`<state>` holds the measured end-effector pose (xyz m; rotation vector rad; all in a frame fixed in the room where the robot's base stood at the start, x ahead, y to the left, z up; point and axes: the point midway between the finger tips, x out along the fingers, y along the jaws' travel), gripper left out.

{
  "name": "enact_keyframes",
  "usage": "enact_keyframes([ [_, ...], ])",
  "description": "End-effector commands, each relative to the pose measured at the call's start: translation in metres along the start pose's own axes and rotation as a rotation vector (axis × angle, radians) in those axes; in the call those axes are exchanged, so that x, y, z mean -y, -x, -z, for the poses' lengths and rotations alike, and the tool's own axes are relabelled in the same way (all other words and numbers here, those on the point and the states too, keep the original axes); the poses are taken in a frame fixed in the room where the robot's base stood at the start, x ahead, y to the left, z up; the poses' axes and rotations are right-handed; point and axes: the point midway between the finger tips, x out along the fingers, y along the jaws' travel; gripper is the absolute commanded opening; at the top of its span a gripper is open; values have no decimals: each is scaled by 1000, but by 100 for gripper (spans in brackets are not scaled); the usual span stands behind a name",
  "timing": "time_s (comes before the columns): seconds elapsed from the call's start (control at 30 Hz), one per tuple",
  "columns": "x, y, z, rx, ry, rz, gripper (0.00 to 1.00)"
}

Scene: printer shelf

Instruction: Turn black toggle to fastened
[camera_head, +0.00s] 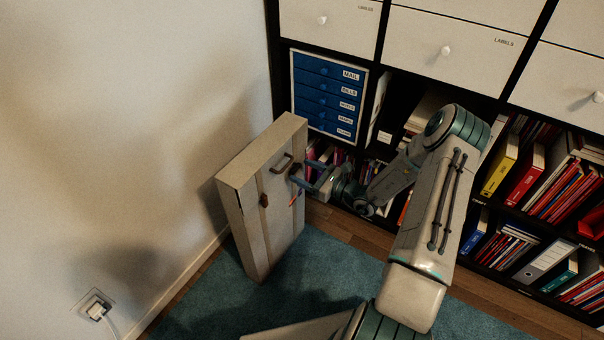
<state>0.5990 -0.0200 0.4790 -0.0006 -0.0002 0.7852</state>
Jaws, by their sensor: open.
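A pale beige case (262,185) stands upright on the rug, leaning near the wall. A small brown latch (264,201) sits on the left band. A dark fitting (295,169), which may be the black toggle, sits on the right band beside my fingertips. My gripper (303,180) is open at the right of the case, with its fingers pointing left at that fitting. Whether they touch it, and how the toggle is turned, is too small to tell.
A dark shelf unit with white drawers (440,45), a blue drawer box (326,95) and several binders (523,172) stands behind and right of my arm. A plugged wall socket (96,307) is at lower left. The teal rug (205,312) is clear in front of the case.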

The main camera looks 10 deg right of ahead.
Motion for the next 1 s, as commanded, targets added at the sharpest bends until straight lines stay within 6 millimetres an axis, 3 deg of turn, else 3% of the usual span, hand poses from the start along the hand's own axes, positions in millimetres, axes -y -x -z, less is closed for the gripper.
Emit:
enact_keyframes([
  [0.13,0,-10,0,0,0,0,65],
  [0.43,0,-12,0,0,-1,0,65],
  [0.6,0,-12,0,0,-1,0,21],
  [1.0,0,-12,-3,0,-56,1,21],
])
